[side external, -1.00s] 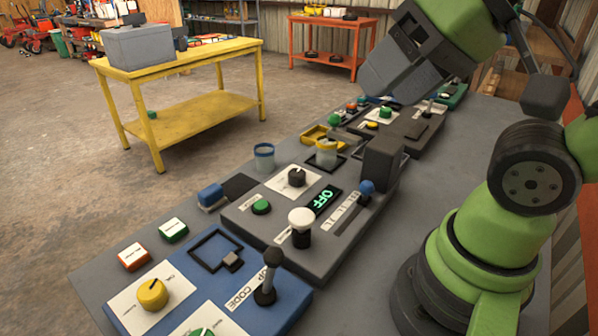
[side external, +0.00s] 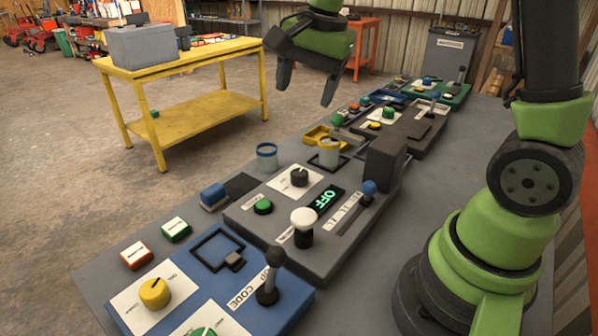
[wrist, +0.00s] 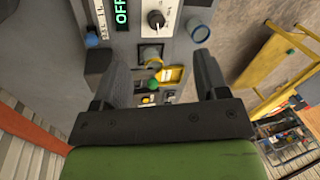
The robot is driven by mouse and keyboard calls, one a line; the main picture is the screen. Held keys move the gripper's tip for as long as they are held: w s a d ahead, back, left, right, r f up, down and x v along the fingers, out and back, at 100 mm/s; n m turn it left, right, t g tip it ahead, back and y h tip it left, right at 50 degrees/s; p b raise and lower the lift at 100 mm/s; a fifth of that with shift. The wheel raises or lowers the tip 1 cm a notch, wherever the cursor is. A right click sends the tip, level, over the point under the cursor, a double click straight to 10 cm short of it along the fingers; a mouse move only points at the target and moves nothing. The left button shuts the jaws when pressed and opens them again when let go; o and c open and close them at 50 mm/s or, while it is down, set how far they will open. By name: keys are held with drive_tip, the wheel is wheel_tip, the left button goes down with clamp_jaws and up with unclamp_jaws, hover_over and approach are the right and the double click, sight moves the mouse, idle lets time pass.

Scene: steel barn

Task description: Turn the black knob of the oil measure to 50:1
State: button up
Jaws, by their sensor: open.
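The black knob (side external: 299,177) sits on a white dial label on the grey panel (side external: 330,262), beside a green button and a lit display reading OFF. In the wrist view the knob (wrist: 156,19) shows near the top, with a pale pointer mark; its scale is too small to read. My gripper (side external: 305,98) is open and empty, high above the bench and apart from the knob. Its two fingers also show in the wrist view (wrist: 160,65), pointing down at the panels.
A white-topped lever (side external: 302,222) and a tall dark block (side external: 385,163) rise from the panel. A blue panel (side external: 230,300) lies in front.

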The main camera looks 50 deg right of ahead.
sight(299, 172)
drive_tip(key=w+d+f+m+g, duration=0.1)
drive_tip(key=f+m, duration=0.1)
drive_tip(key=f, duration=0.2)
drive_tip(key=w+d+f+m, duration=0.1)
drive_tip(key=w+d+f, duration=0.1)
drive_tip(key=f, duration=0.2)
drive_tip(key=w+d+f+m+g, duration=0.1)
drive_tip(key=w+d+f+m, duration=0.1)
drive_tip(key=f, duration=0.3)
drive_tip(key=shift+w+m+g, duration=0.1)
drive_tip(key=shift+m+g, duration=0.2)
wheel_tip(299, 172, down, 9)
drive_tip(key=shift+r, duration=0.1)
drive_tip(key=shift+c, duration=0.4)
drive_tip(key=c, duration=0.8)
drive_tip(key=shift+c, duration=0.2)
